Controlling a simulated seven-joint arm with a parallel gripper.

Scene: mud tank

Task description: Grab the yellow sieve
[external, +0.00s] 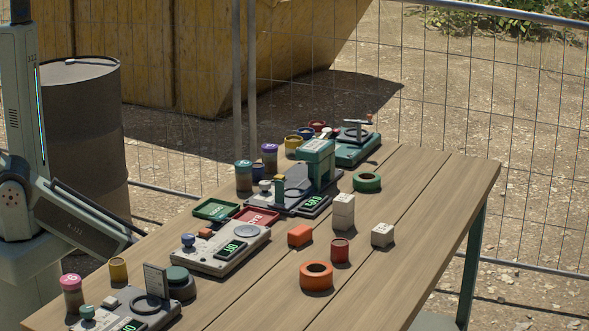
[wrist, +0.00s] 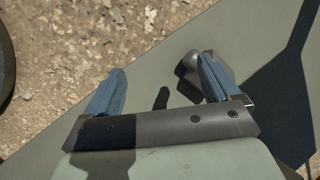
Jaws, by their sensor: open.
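A short yellow cylinder (external: 293,145) stands at the far end of the table, left of the teal device. A second yellow cylinder (external: 118,270) stands at the near left, behind the front device. Both are small, and I cannot tell which is the sieve. My gripper (wrist: 160,80) shows in the wrist view with its two blue fingers apart and nothing between them. It is over a grey-green surface and gravelly ground, away from the table items. In the external view my arm is at the left edge, and the gripper cannot be made out.
The wooden table (external: 420,215) holds several devices in a row, including a grey one with a dial (external: 220,248). Orange ring (external: 316,276), red cup (external: 340,251), white blocks (external: 343,212) and green ring (external: 367,182) stand to their right. The table's right side is clear.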

